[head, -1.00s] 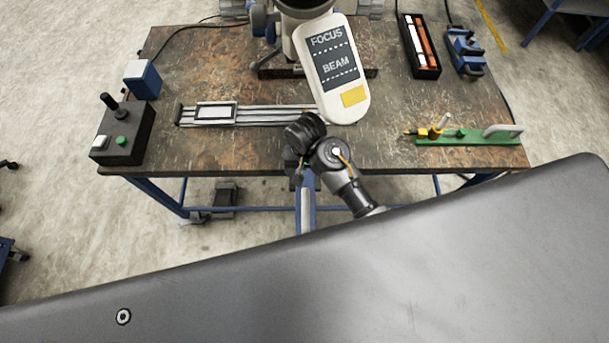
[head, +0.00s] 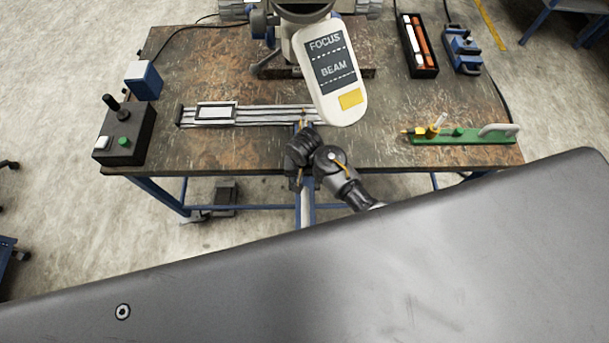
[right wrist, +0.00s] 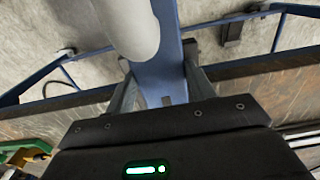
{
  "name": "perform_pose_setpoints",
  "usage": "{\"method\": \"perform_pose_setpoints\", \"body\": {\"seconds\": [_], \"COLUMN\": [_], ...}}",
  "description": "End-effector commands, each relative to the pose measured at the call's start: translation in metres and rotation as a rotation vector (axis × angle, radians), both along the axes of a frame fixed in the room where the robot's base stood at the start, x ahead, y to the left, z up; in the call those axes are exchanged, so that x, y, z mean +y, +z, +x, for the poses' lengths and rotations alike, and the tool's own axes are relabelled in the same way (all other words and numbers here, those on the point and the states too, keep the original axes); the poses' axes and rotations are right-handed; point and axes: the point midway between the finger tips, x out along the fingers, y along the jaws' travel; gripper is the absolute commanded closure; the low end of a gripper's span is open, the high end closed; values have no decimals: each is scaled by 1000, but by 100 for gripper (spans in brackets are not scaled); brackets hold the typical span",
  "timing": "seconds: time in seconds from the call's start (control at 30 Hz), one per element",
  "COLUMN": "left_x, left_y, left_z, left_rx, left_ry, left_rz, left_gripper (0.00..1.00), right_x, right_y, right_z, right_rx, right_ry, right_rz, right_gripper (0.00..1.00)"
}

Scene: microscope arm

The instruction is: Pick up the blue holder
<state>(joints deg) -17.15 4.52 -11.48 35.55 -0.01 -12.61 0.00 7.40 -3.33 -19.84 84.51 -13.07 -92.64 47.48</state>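The blue holder is a long blue bar (right wrist: 168,65) with a pale rounded cylinder (right wrist: 130,25) along it. In the right wrist view it lies between the two fingers of my right gripper (right wrist: 162,92), which press close on its sides. In the head view its blue and pale length (head: 306,205) hangs below my right gripper (head: 300,172), in front of the table's front edge. Its lower end is hidden behind my grey body. My left gripper is out of view.
On the table (head: 220,160) are a slide rail (head: 260,118), a white FOCUS/BEAM panel (head: 335,75), a control box (head: 122,135), a blue box (head: 143,80), a green fixture (head: 460,136), a black tray (head: 418,45) and a blue device (head: 463,50). The microscope (head: 300,40) stands at the back.

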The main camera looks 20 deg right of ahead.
Motion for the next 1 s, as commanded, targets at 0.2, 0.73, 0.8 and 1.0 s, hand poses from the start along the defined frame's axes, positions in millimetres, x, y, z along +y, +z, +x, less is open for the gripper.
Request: {"method": "perform_pose_setpoints", "body": {"seconds": [0.2, 0.73, 0.8, 1.0], "left_x": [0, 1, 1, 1], "left_y": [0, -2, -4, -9], "left_z": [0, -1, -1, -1], "left_rx": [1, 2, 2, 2], "left_ry": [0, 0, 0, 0], "left_rz": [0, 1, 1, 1], "left_gripper": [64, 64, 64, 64], "right_x": [0, 1, 1, 1], "right_y": [0, 6, 10, 24], "right_z": [0, 1, 1, 1], "right_rx": [0, -3, -5, -5], "right_ry": [0, 0, 0, 0], "right_rz": [0, 1, 2, 3], "right_gripper": [80, 95, 95, 95]}}
